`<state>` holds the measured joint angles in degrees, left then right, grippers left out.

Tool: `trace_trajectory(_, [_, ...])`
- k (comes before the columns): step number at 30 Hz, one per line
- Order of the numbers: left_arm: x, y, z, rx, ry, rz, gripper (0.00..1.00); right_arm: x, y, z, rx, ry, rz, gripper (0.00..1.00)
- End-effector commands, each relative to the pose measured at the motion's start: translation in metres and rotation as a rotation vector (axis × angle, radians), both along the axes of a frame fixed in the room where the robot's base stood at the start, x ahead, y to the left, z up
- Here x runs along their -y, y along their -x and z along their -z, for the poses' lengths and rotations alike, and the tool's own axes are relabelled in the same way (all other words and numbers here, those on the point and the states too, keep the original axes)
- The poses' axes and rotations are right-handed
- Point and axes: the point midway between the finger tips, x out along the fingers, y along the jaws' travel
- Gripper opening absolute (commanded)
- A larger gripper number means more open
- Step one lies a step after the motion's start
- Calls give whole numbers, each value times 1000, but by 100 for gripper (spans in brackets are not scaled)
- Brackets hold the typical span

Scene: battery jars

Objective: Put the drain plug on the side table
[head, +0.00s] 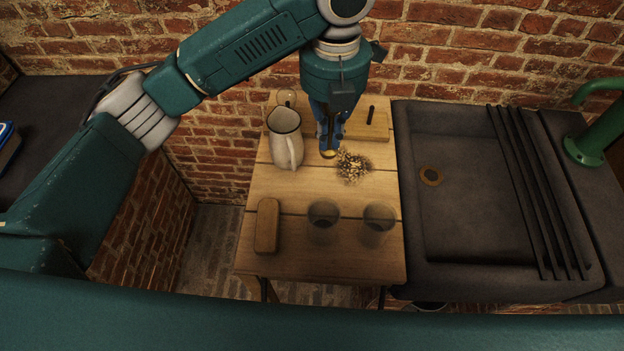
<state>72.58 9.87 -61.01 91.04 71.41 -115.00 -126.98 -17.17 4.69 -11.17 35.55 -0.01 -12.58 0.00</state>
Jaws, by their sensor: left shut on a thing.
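My left gripper (328,146) points down over the back half of the wooden side table (285,212). It is shut on the drain plug (329,154), a small round brass-coloured piece showing at the fingertips. The fingers hide most of the plug. I cannot tell whether its underside touches the tabletop. My right gripper is not in view.
A cream jug (286,142) stands close left of the gripper. A speckled patch (353,167) lies just right. Two dark glasses (323,215) (379,218) and a wooden block (267,226) are nearer. A board (372,127) lies behind. The dark sink (470,215) adjoins the table.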

Motion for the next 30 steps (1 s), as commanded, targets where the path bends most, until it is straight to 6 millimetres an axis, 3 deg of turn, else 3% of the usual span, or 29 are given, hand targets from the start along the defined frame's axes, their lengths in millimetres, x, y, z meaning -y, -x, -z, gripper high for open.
trace_trajectory(6, [-2,1,57,-4,-1,-3,0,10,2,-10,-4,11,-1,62])
trace_trajectory(12, [-1,1,100,-2,-1,-1,0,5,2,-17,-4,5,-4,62])
trace_trajectory(20, [-1,-1,122,1,0,-3,0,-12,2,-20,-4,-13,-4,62])
trace_trajectory(30, [-1,-1,160,2,0,-1,0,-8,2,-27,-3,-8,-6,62])
